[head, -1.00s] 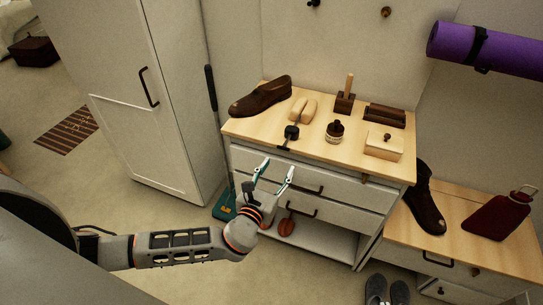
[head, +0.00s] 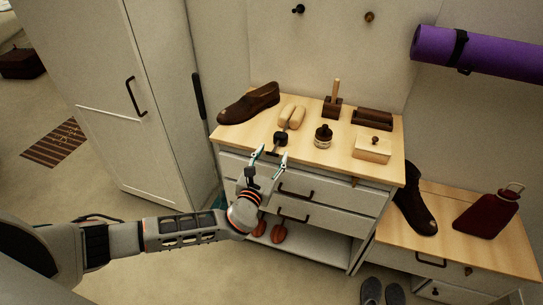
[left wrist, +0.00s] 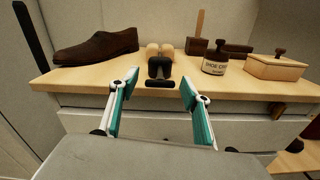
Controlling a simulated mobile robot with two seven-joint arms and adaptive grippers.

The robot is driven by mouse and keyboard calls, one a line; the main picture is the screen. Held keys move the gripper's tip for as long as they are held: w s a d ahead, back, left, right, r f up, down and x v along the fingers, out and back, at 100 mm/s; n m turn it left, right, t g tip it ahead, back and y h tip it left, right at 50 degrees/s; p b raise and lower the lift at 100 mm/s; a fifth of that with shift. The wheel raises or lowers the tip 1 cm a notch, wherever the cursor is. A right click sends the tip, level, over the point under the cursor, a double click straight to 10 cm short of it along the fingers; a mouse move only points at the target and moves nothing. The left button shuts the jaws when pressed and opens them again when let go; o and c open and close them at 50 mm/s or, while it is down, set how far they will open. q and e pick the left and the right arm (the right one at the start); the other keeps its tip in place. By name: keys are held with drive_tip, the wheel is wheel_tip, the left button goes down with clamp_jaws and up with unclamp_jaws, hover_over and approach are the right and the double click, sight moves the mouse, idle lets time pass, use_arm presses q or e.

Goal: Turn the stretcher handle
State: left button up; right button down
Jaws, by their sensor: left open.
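The shoe stretcher (head: 291,116) lies on the wooden top of the drawer cabinet, with two pale wooden halves and a black block at the front. Its black bar handle (left wrist: 160,85) sticks out at the cabinet's front edge, crosswise and about level in the left wrist view. My left gripper (head: 271,156) is open, with teal fingers, just in front of that edge. In the left wrist view the handle appears between the two fingertips (left wrist: 161,76), and I see no contact. In the head view the fingers partly cover the handle. My right gripper is not in view.
A brown shoe (head: 248,103) lies left of the stretcher. A jar (head: 323,136), a brush (head: 333,106) and a wooden box (head: 372,150) stand to its right. Drawer handles (head: 296,192) protrude below the top. A tall wardrobe (head: 120,60) stands at the left.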

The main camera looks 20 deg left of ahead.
use_arm(q)
drive_tip(key=c, duration=1.1)
drive_tip(key=shift+c, duration=0.2)
drive_tip(key=shift+n+b, duration=3.35)
drive_tip(key=shift+n, duration=5.65)
drive_tip(key=o, duration=1.1)
